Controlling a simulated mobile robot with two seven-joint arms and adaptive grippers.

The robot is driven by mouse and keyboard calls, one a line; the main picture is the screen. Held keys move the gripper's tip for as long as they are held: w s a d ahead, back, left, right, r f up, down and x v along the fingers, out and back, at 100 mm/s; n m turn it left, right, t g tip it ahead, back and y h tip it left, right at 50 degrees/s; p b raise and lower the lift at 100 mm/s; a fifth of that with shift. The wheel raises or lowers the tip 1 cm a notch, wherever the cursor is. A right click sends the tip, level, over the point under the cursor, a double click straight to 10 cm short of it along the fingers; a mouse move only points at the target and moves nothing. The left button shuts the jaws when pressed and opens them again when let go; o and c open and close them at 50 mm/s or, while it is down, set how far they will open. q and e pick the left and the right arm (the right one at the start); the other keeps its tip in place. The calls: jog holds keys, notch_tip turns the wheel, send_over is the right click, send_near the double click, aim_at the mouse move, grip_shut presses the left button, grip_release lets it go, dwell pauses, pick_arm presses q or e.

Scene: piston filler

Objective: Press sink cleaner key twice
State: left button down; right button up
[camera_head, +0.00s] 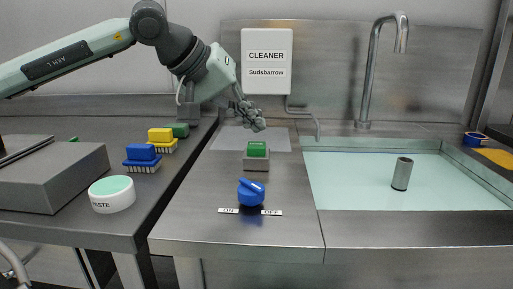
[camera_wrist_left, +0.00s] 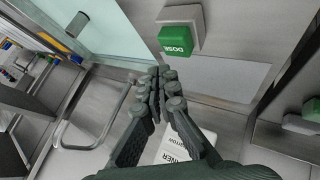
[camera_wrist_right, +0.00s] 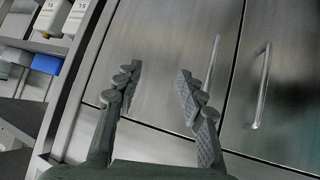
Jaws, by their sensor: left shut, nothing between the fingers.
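The green key (camera_head: 257,149) sits on a grey block on the steel counter, in front of the white cleaner dispenser (camera_head: 266,61) on the wall. In the left wrist view the key (camera_wrist_left: 177,42) reads DOSE, and part of the dispenser (camera_wrist_left: 178,147) shows behind the fingers. My left gripper (camera_head: 258,122) is shut and empty, pointing down above and behind the key, apart from it. Its fingertips (camera_wrist_left: 164,86) are together in the left wrist view. My right gripper (camera_wrist_right: 158,80) is open and empty before steel cabinet doors; it is outside the head view.
A blue rotary knob (camera_head: 251,193) with ON and OFF labels stands in front of the key. The sink (camera_head: 350,180) with a tap (camera_head: 371,70) and a grey cylinder (camera_head: 402,173) is to the right. Brushes (camera_head: 142,153) and a paste tub (camera_head: 112,195) stand to the left.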

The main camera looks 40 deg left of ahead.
aim_at(260, 143)
pick_arm(q)
jog(key=shift+f+b, duration=0.4)
jog(key=shift+f, duration=0.15)
pick_arm(e)
jog(key=shift+w+a+r+t+y, duration=0.35)
jog(key=shift+w+a+r+t, duration=0.25)
jog(key=shift+a+r, duration=0.25)
jog(key=shift+w+a+r+t+y, duration=0.35)
jog(key=shift+w+a+r+t, duration=0.2)
jog(key=shift+a+r, duration=0.3)
jog(key=shift+d, duration=0.15)
pick_arm(q)
jog(key=shift+f+b, duration=0.4)
pick_arm(e)
jog(key=shift+f, duration=0.4)
pick_arm(q)
jog(key=shift+f+b, duration=0.75)
jog(key=shift+f, duration=0.15)
pick_arm(e)
jog(key=shift+f, duration=0.7)
pick_arm(q)
jog(key=shift+r, duration=0.15)
pick_arm(e)
jog(key=shift+r, duration=0.1)
pick_arm(q)
jog(key=shift+r+p, duration=1.05)
jog(key=shift+r, duration=0.1)
pick_arm(e)
jog(key=shift+r, duration=0.9)
